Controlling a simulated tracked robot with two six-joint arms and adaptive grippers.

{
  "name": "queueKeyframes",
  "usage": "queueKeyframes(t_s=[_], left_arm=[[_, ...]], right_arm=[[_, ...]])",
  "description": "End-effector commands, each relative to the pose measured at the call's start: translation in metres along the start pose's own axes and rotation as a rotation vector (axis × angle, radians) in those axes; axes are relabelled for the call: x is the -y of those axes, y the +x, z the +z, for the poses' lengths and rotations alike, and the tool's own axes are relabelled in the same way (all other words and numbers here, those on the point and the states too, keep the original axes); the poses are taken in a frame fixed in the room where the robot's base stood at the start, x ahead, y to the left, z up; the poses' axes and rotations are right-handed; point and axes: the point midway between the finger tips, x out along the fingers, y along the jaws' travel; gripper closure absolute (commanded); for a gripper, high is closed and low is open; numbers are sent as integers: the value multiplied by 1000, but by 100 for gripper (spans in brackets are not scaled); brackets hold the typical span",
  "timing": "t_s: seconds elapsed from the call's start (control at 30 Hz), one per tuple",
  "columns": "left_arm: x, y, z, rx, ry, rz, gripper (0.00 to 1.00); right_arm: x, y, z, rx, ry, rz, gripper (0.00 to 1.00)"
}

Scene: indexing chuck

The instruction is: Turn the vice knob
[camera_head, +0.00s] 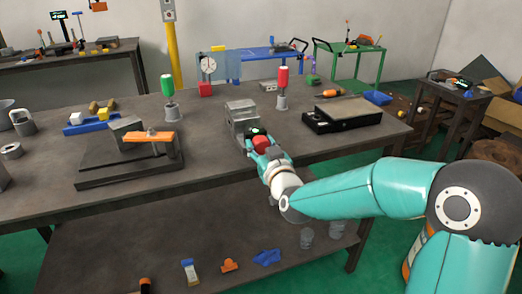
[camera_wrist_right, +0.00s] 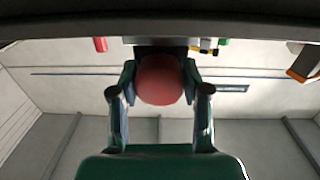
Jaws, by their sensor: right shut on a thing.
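The red vice knob (camera_head: 261,144) is at the front of the grey vice (camera_head: 240,112), near the front edge of the bench. My right gripper (camera_head: 263,150) reaches it from the front and is shut on it. In the right wrist view the round red knob (camera_wrist_right: 159,84) sits between the two green fingers of my right gripper (camera_wrist_right: 159,80), one on each side. The gripper and wrist hide part of the knob and the front of the vice in the head view. My left gripper is not in view.
A black-based plate (camera_head: 342,114) is right of the vice. A red-handled tool (camera_head: 282,78) and a green-handled tool (camera_head: 167,84) stand behind. A dark block with an orange bar (camera_head: 150,137) is at left. Bare bench top (camera_head: 205,165) lies between that block and the vice.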

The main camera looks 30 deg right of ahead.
Motion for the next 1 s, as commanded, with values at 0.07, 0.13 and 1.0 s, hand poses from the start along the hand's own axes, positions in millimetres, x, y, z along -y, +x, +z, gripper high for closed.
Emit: queueKeyframes(t_s=[0.07, 0.13, 1.0], left_arm=[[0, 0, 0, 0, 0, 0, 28], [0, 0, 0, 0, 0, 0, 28], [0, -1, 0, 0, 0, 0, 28]], right_arm=[[0, 0, 0, 1, -1, -1, 88], [0, 0, 0, 1, -2, -1, 48], [0, -59, 0, 0, -3, -1, 28]])
